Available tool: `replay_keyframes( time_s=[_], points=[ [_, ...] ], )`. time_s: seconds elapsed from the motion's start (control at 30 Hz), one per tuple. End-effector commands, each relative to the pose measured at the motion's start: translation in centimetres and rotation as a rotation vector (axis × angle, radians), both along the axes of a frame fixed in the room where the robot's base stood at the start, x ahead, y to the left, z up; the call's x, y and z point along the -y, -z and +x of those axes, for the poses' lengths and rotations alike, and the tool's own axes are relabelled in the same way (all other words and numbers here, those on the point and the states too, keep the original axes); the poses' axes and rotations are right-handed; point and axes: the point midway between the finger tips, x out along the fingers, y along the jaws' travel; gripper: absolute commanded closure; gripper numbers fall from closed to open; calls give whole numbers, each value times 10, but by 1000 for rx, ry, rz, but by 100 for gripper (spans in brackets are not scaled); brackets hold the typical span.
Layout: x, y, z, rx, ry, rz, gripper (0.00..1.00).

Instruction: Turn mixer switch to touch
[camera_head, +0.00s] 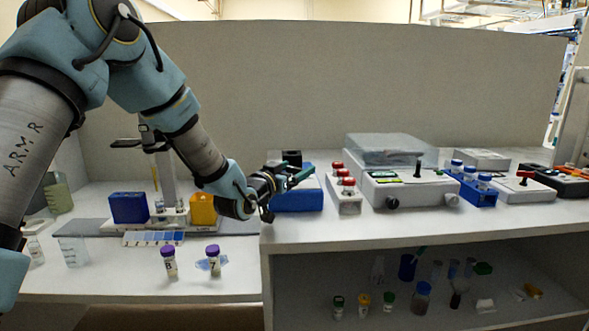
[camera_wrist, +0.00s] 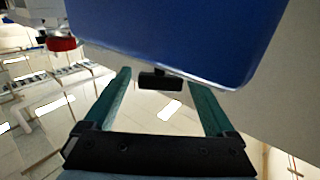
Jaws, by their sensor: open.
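The mixer appears to be the blue box (camera_head: 297,200) with a black top piece (camera_head: 291,156), at the left end of the raised bench. Its blue body (camera_wrist: 175,35) fills the upper part of the wrist view. A small black part (camera_wrist: 160,80), probably the switch, sticks out at its lower edge there. My gripper (camera_head: 303,171) is open with green fingers in front of and partly over the mixer. In the wrist view, the gripper's fingertips (camera_wrist: 161,82) lie on either side of the black part, with visible gaps. The switch's setting cannot be read.
A white block with red-topped items (camera_head: 348,195) stands close right of the mixer. A grey-white instrument (camera_head: 405,190) and a blue tube rack (camera_head: 475,193) stand farther right. Two purple-capped vials (camera_head: 213,262) stand on the lower bench. A grey panel (camera_head: 350,85) closes the back.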

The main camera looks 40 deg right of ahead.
Motion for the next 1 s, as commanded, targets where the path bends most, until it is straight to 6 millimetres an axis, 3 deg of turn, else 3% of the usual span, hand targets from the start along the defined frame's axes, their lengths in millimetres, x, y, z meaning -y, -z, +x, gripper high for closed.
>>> replay_keyframes(
  time_s=[0.07, 0.77, 1.0],
  points=[
    [0, 0, 0, 0, 0, 0, 15],
    [0, 0, 0, 0, 0, 0, 93],
    [0, 1, 2, 0, 36, -4, 96]
  ],
)
